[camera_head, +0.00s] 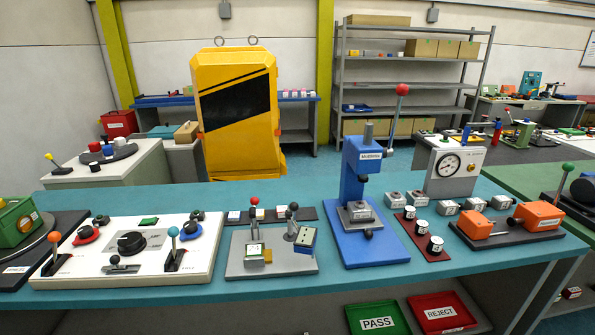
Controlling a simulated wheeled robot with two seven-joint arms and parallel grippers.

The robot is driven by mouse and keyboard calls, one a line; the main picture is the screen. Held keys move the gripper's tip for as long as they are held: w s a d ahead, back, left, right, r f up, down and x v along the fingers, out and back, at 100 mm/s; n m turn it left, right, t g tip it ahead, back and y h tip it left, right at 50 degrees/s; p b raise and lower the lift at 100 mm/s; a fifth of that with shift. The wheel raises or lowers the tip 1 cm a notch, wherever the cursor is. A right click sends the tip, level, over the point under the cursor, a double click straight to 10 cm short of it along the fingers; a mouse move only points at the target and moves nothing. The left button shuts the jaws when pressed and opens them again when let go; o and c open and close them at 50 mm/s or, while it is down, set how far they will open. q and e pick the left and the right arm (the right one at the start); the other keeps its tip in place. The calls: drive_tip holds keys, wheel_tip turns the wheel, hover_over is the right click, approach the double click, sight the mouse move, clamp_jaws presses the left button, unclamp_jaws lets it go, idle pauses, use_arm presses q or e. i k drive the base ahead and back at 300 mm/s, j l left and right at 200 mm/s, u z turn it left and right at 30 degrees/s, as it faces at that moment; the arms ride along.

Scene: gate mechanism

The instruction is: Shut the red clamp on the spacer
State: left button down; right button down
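The grey fixture plate (272,268) sits on the teal table near the front middle. The red-knobbed clamp (254,202) is on its left side, with its handle standing roughly upright. A small pale labelled block (254,248), perhaps the spacer, sits below this handle with yellow parts beside it. Whether the clamp presses on the block is too small to tell. Neither of my grippers is in view.
A white control panel (90,277) with levers stands left of the fixture. A blue press (372,248) with a red-knobbed lever stands close on its right. Small labelled blocks (280,213) lie on a dark strip behind. The table's front edge is clear.

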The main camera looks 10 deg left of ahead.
sight(254, 201)
drive_tip(key=i+j, duration=0.55)
drive_tip(key=j, duration=0.15)
drive_tip(key=i+j+u, duration=0.15)
drive_tip(key=i+j, duration=0.4)
drive_tip(key=j, duration=0.15)
drive_tip(key=k+l, duration=0.1)
drive_tip(key=l, duration=0.3)
drive_tip(key=k+l+u, duration=0.15)
drive_tip(key=l, duration=0.65)
drive_tip(key=k+l+u, duration=0.1)
drive_tip(key=l, duration=0.3)
drive_tip(key=k+l, duration=0.2)
drive_tip(key=l, duration=0.2)
drive_tip(key=u, duration=0.05)
